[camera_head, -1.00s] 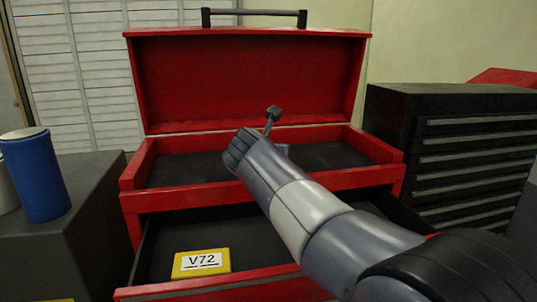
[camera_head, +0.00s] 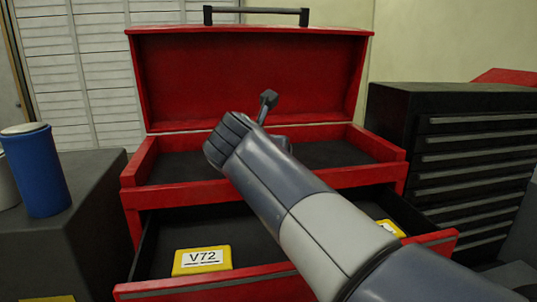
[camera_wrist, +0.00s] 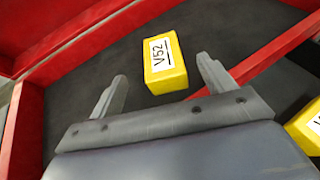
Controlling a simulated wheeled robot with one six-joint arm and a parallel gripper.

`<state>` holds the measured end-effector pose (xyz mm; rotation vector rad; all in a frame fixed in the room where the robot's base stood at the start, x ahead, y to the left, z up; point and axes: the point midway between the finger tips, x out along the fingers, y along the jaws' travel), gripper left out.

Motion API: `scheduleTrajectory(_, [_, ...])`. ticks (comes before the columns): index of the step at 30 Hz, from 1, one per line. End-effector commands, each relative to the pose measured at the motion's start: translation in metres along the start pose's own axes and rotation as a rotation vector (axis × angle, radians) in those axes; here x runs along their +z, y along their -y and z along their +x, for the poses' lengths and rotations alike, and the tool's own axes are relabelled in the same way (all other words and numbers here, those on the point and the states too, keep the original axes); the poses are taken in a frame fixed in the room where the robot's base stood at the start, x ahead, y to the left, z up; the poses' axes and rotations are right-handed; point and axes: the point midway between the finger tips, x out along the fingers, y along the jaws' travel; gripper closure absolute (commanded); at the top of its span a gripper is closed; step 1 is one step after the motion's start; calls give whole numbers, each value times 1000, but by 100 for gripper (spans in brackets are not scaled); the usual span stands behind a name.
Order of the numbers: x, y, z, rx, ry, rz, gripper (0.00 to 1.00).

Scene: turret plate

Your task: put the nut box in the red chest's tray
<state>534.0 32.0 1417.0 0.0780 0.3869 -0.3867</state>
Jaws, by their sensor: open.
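The red chest (camera_head: 143,178) stands with its lid up, its upper tray (camera_head: 340,153) exposed and its lower drawer pulled out. In the wrist view a yellow box labelled V52 (camera_wrist: 168,70) lies on the dark floor of the tray, inside the red walls. My gripper (camera_wrist: 163,71) is open above the tray. Its two fingers are spread either side of the V52 box's near end, and no grip shows. No label says which box holds nuts.
A yellow V72 box (camera_head: 202,260) lies in the open drawer at left. Another yellow box (camera_head: 391,228) is in the drawer at right, partly behind my arm. A blue cylinder (camera_head: 36,170) stands on a dark cabinet at left. A black drawer cabinet (camera_head: 470,160) stands right.

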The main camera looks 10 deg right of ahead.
Motion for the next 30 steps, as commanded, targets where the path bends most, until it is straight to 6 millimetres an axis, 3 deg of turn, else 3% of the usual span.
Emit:
scheduleTrajectory(3, [-1,-1,-22,3,1,0,22])
scheduleTrajectory(9, [0,0,-40,0,0,-1,22])
scheduleTrajectory(30, [0,0,-42,-1,0,-1,22])
